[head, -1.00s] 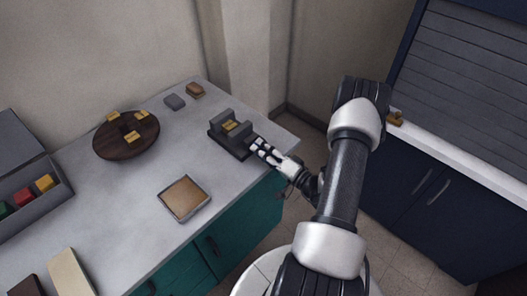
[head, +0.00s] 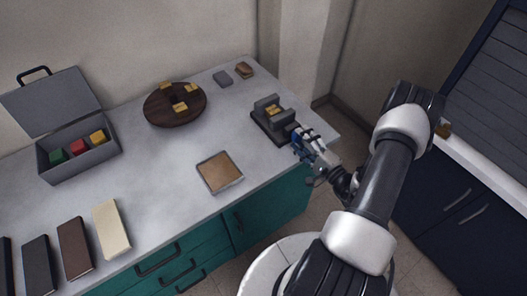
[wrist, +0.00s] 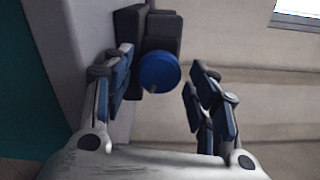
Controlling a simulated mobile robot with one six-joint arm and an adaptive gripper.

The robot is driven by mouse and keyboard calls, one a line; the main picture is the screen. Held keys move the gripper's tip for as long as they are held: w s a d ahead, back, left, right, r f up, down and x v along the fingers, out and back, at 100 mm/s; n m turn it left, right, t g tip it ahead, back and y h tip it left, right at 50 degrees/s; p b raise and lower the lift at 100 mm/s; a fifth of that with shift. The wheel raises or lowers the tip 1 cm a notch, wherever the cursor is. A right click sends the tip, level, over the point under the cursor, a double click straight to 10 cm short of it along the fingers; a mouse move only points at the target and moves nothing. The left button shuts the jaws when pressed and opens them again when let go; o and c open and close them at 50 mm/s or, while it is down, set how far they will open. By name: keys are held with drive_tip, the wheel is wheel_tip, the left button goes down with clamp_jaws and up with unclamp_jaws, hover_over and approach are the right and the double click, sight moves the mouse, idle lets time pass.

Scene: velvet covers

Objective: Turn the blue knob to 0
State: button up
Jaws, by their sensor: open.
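The blue knob (wrist: 160,72) is a round disc on the end of a dark grey block-like device (wrist: 129,45) in the wrist view. A small pale mark shows at its lower edge. My gripper (wrist: 158,92) is open, with one blue-padded finger to the left of the knob and one to the right, gaps showing on both sides. In the head view, the device (head: 262,130) stands at the counter's right end, a yellow block (head: 273,111) between its uprights. My gripper (head: 303,145) is at its right side; its blue pads make the knob hard to pick out there.
On the counter (head: 150,195) are a round dark board (head: 157,117) with yellow blocks, a shallow tan tray (head: 219,172), and an open grey case (head: 98,156) with coloured blocks. Several flat slabs lie at front left. The counter's right edge is just below my gripper.

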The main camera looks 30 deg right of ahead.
drive_tip(key=m+p, duration=0.2)
drive_tip(key=m, duration=0.4)
drive_tip(key=shift+a+m, duration=0.15)
drive_tip(key=shift+m, duration=0.25)
drive_tip(key=m+p, duration=0.1)
drive_tip(key=m, duration=0.3)
drive_tip(key=m+p, duration=0.1)
drive_tip(key=m, duration=0.2)
drive_tip(key=shift+m, duration=0.4)
drive_tip(key=s+d+p, duration=0.2)
drive_tip(key=s, duration=1.5)
drive_tip(key=w+a+r+n+g+y+b, duration=0.2)
drive_tip(key=w+a+r+n+g+y, duration=0.5)
drive_tip(key=a+r+n+y, duration=0.4)
drive_tip(key=s+a+r+n+g+h+b, duration=0.1)
drive_tip(key=a+r+n+g+h, duration=0.1)
drive_tip(key=a+r+n+g, duration=0.6)
drive_tip(key=shift+a+r+n+g+h+b, duration=0.2)
drive_tip(key=shift+a+n+g+h+b, duration=0.2)
drive_tip(key=shift+a+n+g, duration=1.4)
drive_tip(key=shift+a+m+t, duration=0.5)
drive_tip(key=shift+t, duration=0.3)
